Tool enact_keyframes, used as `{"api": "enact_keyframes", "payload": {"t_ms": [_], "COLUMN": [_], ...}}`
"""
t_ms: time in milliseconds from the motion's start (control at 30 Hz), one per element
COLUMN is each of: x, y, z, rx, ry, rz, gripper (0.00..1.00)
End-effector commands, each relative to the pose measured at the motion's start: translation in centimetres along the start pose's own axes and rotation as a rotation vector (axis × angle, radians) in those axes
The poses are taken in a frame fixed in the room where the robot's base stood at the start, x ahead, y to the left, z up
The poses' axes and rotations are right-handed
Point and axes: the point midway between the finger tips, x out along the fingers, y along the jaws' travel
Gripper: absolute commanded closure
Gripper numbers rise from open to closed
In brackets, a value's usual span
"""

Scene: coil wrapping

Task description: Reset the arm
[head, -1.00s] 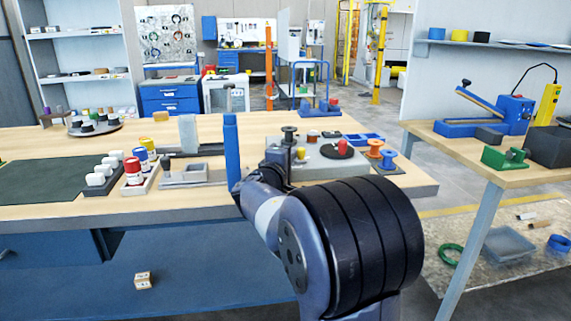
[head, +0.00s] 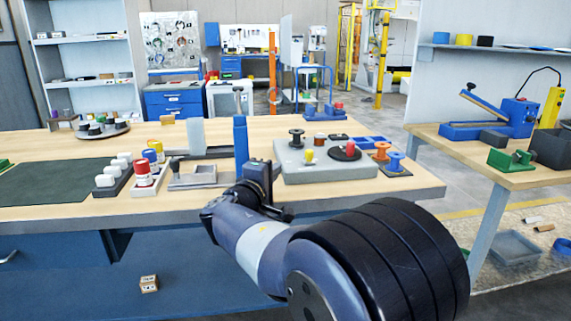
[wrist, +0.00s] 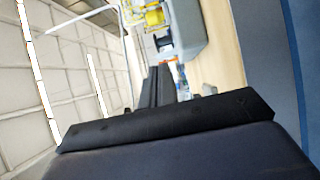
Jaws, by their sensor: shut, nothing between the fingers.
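My arm reaches in from the lower right of the head view, and its end stands at the front edge of the workbench (head: 420,190). My gripper (wrist: 158,85) shows in the wrist view as dark fingers close together with nothing between them. In the head view its dark end is small and partly hidden by the wrist, in front of the bench and just left of the grey winding unit (head: 330,172). A blue upright post (head: 241,145) stands just behind it.
The grey unit carries a black spool (head: 296,137) and a yellow knob (head: 309,156). Orange (head: 381,151) and blue (head: 395,160) spools stand to its right. A second bench (head: 490,175) stands right.

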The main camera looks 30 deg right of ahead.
Motion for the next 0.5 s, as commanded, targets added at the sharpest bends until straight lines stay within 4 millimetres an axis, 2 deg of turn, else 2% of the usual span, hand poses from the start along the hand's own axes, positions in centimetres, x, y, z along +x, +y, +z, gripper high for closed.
{"api": "enact_keyframes", "payload": {"t_ms": [33, 200, 500], "x": [-1.1, -2.8, -3.4], "y": [0.1, 0.1, 0.0], "z": [-0.1, -0.1, -0.1], "rx": [0.001, 0.000, 0.000], "ry": [0.004, 0.002, 0.001], "rz": [0.000, 0.000, 0.000], "gripper": [1.00, 1.00, 1.00]}}
